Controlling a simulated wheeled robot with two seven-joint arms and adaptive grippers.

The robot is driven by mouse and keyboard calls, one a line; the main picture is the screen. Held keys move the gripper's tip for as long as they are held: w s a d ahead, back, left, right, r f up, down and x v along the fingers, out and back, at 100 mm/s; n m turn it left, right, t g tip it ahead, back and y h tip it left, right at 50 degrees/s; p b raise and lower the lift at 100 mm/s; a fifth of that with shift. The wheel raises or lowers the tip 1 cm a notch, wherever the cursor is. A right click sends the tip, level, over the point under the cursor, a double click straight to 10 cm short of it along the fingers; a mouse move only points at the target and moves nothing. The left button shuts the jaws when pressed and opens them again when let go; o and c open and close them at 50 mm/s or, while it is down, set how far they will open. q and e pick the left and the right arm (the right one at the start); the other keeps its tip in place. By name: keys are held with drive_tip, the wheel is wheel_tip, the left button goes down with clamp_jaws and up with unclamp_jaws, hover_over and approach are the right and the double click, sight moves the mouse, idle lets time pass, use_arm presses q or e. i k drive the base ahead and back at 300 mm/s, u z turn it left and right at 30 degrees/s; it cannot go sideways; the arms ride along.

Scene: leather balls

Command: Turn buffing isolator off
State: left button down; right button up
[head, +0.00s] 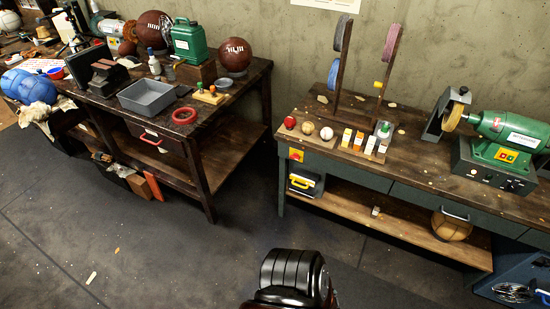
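A small yellow plate with a red-orange knob (296,155), which looks like an isolator switch, is on the front left end of the right workbench's apron. Its knob position is too small to read. The green buffing machine (512,140) stands at the right end of that bench, with a tan buffing wheel (454,116) on its left side. A yellow panel with red and green buttons (507,155) is on the machine's front. Neither gripper is in view.
The right workbench (420,165) carries balls, small bottles and a rack of wheels. A lower shelf (390,222) holds a tan ball (451,225). The left workbench (120,118) is cluttered with balls and tools. Open floor (150,240) lies in front, with a few scraps. A blue case (515,280) is lower right.

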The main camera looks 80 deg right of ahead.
sight(294, 156)
drive_tip(key=z, duration=0.45)
drive_tip(key=i, duration=0.9)
drive_tip(key=z, duration=1.5)
drive_tip(key=i, duration=0.65)
drive_tip(key=z, duration=0.6)
